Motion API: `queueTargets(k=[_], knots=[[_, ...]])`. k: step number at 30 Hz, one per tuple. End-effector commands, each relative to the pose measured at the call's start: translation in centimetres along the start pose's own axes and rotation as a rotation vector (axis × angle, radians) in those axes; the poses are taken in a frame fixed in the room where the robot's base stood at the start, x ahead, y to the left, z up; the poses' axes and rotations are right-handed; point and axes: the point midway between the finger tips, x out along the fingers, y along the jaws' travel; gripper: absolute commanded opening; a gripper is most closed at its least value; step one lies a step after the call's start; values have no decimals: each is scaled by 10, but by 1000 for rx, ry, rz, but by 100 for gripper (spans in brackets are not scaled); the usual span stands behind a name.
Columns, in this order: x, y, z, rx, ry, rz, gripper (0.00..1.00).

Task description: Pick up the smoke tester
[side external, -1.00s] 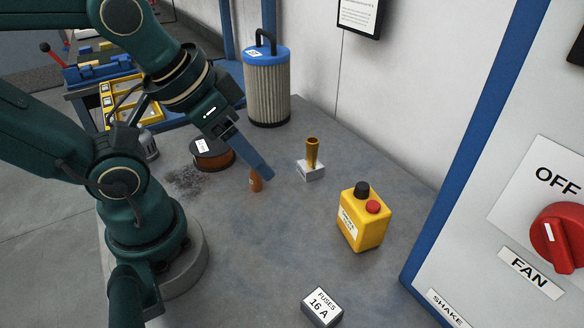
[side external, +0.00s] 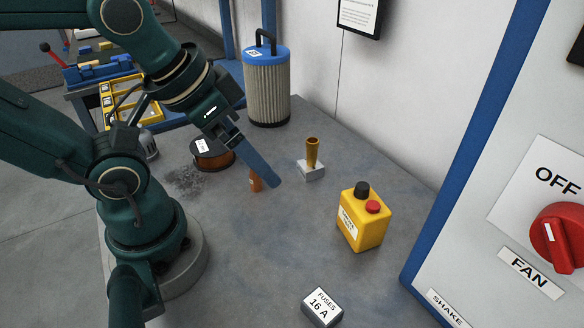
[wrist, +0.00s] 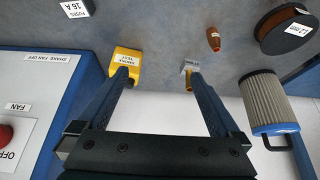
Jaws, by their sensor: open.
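The smoke tester (side external: 360,228) is a yellow box-shaped bottle with a black cap, a red button and a white label. It stands upright on the grey bench, right of my gripper (side external: 275,184) in the side view and clear of it. In the wrist view the smoke tester (wrist: 131,57) is at upper left, partly covered by the left fingertip. My gripper (wrist: 157,76) is open there, its two long blue fingers wide apart with nothing between them.
A brass cup on a grey block (side external: 312,172) stands between my gripper and the tester, towards the wall. A copper-coloured nozzle (side external: 255,184), wire spool (side external: 213,157) and filter canister (side external: 267,90) are nearby. A fuse box (side external: 322,308) lies in front; bench around the tester is clear.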

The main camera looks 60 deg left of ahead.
Motion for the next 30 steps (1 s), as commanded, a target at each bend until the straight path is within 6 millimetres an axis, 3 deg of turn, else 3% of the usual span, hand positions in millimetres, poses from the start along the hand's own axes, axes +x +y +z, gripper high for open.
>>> queueTargets(k=[8,14,22,30], knots=[[-1,2,4,-44,-21,8,100],[-18,29,-6,-283,-139,126,100],[-22,64,-36,-606,-437,263,100],[-6,86,-80,-917,-776,376,100]])
